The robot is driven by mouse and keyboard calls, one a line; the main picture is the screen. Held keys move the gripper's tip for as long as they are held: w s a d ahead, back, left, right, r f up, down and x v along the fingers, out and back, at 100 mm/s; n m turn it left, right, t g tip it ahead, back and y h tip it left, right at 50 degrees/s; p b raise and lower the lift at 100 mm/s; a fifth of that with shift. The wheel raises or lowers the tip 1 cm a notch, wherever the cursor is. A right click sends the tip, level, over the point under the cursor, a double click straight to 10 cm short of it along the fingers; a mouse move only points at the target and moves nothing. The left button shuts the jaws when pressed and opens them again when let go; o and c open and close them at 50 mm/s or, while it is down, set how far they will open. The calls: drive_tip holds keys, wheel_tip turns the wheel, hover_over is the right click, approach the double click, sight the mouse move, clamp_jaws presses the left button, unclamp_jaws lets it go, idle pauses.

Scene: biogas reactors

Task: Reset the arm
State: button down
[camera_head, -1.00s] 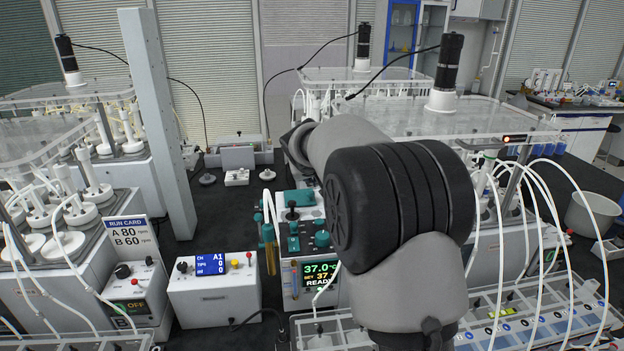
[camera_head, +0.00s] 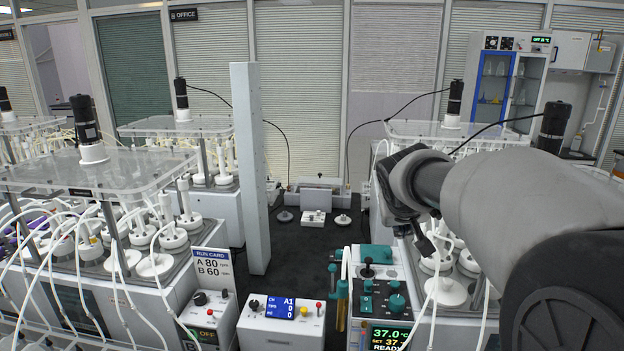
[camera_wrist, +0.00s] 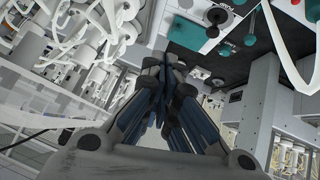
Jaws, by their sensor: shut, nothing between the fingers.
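My gripper (camera_wrist: 166,65) shows in the wrist view with its fingers together and nothing between them. It points toward a white panel with teal and black knobs (camera_wrist: 225,30) and is apart from it as far as I can tell. In the head view my arm comes in from the right, and its wrist end hangs over the right-hand reactor bench, just right of the teal-knobbed heater unit (camera_head: 385,295). The fingers are mostly hidden there by the wrist.
A grey upright post (camera_head: 250,165) stands left of centre. A control box with a blue display (camera_head: 281,321) sits in front of it. Reactors with clear lids (camera_head: 90,172) and many white tubes fill the left. Dark floor or bench (camera_head: 300,250) between the benches is mostly clear.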

drive_tip(key=s+a+f+g+y, duration=0.1)
drive_tip(key=s+a+f, duration=0.2)
drive_tip(key=s, duration=0.9)
drive_tip(key=s+a+f+g+y, duration=0.1)
drive_tip(key=s+a+f, duration=0.2)
drive_tip(key=s, duration=0.9)
drive_tip(key=s+a+f+n+g+y, duration=0.1)
drive_tip(key=s+a+f, duration=0.2)
drive_tip(key=s, duration=0.9)
drive_tip(key=shift+s+a+y, duration=0.2)
drive_tip(key=shift+a+y, duration=0.05)
drive_tip(key=shift+y, duration=0.05)
